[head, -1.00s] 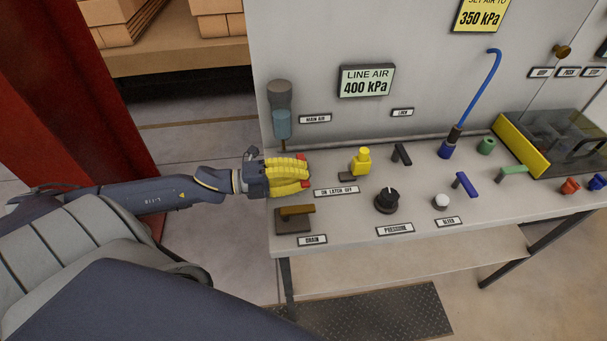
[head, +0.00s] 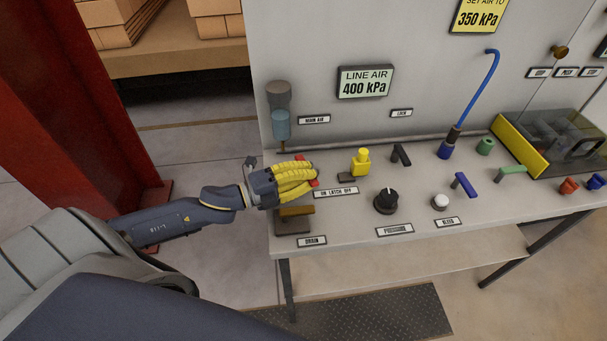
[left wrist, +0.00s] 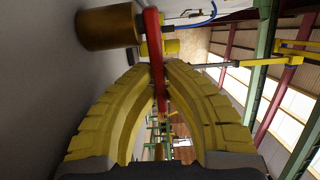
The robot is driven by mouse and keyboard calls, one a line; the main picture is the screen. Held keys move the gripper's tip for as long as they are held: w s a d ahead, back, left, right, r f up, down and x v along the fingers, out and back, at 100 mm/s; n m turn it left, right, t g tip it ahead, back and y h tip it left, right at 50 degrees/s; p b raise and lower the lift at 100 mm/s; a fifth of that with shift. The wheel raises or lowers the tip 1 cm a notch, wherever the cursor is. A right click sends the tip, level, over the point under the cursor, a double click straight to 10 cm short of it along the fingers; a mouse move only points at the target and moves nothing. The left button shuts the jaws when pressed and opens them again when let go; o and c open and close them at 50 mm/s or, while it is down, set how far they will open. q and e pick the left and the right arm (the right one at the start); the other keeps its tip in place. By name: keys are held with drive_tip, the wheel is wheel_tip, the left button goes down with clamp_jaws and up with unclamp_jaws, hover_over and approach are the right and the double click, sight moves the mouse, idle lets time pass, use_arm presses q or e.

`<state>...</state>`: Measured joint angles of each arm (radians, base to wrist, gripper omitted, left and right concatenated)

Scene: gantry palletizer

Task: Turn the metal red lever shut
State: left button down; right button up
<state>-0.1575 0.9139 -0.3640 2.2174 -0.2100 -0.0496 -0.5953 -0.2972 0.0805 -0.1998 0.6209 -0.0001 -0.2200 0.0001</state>
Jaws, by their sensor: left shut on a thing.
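The red lever (left wrist: 158,62) runs between the yellow fingers of my left gripper (left wrist: 160,75) in the left wrist view, and a brass-coloured round body (left wrist: 108,27) sits beside it. In the head view my left gripper (head: 314,174) is at the left end of the panel bench, its yellow fingers shut on the lever. Only small red bits of the lever (head: 314,183) show there past the fingers; the rest is hidden. My right gripper is not in view.
A yellow-topped fitting (head: 361,161) stands just right of the gripper. A brown-handled drain valve (head: 296,211) lies just in front of it. A blue-grey cylinder (head: 281,125) stands behind. A black pressure knob (head: 386,200) and several small levers are further right.

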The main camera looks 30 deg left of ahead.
use_arm(q)
drive_tip(key=c, duration=1.5)
unclamp_jaws()
drive_tip(key=shift+v, duration=5.95)
